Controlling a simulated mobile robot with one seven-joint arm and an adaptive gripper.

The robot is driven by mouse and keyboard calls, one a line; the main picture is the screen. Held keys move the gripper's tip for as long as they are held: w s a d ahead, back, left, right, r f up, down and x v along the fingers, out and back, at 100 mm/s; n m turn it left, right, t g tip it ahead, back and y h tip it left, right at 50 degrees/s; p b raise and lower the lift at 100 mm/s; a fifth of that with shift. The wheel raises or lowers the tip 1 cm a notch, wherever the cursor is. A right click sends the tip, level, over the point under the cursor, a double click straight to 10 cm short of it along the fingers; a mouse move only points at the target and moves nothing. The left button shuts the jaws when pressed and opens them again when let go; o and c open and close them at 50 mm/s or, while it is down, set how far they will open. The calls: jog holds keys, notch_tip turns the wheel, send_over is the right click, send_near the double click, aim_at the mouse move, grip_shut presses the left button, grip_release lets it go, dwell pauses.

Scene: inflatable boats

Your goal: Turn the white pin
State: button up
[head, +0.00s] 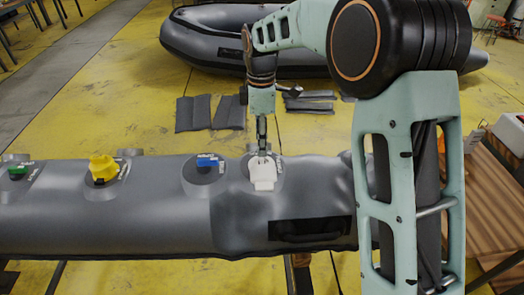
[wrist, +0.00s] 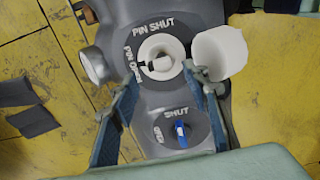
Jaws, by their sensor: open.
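The white pin (wrist: 160,64) sits inside a round white valve ring on the grey tube, with a dark mark at its left side. "PIN SHUT" is printed above the ring and "PIN OPEN" at its left. The white cap (wrist: 218,53) is off the opening and hangs to the right. In the head view the white valve (head: 263,181) is on top of the tube. My gripper (head: 263,150) is right above it, pointing down. In the wrist view my open fingers (wrist: 161,73) stand on either side of the ring; contact with the pin cannot be told.
A blue valve (head: 208,162) is close to the left of the white one. A yellow valve (head: 103,168) and a green one (head: 19,171) are farther left on the grey tube (head: 130,230). A grey inflatable boat (head: 205,45) lies behind on the yellow floor. A wooden table (head: 498,200) stands right.

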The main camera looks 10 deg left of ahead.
aim_at(261, 158)
notch_tip(261, 158, down, 5)
dwell(0.3)
jog(key=c, duration=1.2)
jog(key=shift+o, duration=0.2)
